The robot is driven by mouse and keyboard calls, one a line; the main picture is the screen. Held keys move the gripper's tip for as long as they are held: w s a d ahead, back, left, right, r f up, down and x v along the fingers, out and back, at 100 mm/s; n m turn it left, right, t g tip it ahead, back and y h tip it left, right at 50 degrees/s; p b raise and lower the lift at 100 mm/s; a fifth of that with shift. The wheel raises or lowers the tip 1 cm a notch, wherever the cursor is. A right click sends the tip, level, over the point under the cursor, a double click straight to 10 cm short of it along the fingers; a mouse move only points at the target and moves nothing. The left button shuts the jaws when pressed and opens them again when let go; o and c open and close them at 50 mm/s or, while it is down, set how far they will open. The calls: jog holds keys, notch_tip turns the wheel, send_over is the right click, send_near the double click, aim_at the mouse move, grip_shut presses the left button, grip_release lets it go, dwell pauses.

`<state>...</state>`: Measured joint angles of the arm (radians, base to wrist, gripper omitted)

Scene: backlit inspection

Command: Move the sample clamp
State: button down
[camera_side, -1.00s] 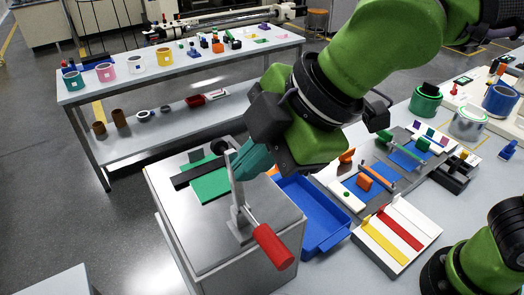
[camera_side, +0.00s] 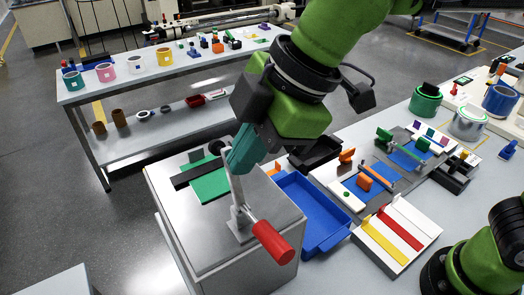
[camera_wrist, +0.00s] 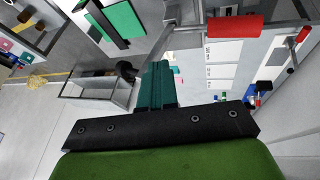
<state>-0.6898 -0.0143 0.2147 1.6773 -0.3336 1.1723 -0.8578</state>
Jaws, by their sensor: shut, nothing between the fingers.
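The sample clamp shows in the side view as a grey metal bracket and lever (camera_side: 238,205) with a red handle (camera_side: 273,242), on top of a grey box. The handle slants down over the box's front edge. In the wrist view the red handle (camera_wrist: 235,26) lies near the top, right of the fingers. My gripper (camera_side: 234,162) has teal fingers, shut and empty, beside the lever's upper end; contact cannot be told. The fingers (camera_wrist: 158,75) also show in the wrist view. A green plate (camera_side: 212,187) lies behind the clamp with a black bar (camera_side: 197,174) by it.
A blue tray (camera_side: 316,222) stands right of the box, with a black tray (camera_side: 316,153) behind it. A white board with coloured strips (camera_side: 397,233) lies farther right. A shelf table with cups (camera_side: 165,60) stands behind. Air above the box's left side is clear.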

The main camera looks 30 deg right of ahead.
jog(key=shift+w+f+m+g, duration=0.25)
jog(key=shift+w+f+g, duration=0.55)
jog(key=shift+w+g, duration=0.6)
jog(key=shift+w+f+m+g, duration=0.3)
jog(key=shift+w+f+g, duration=0.45)
jog(key=shift+w+g, duration=0.6)
jog(key=shift+w+f+m+g, duration=0.25)
jog(key=shift+w+f+g, duration=0.55)
jog(key=shift+w+g, duration=0.55)
jog(key=shift+w+f, duration=0.35)
jog(key=shift+f, duration=0.25)
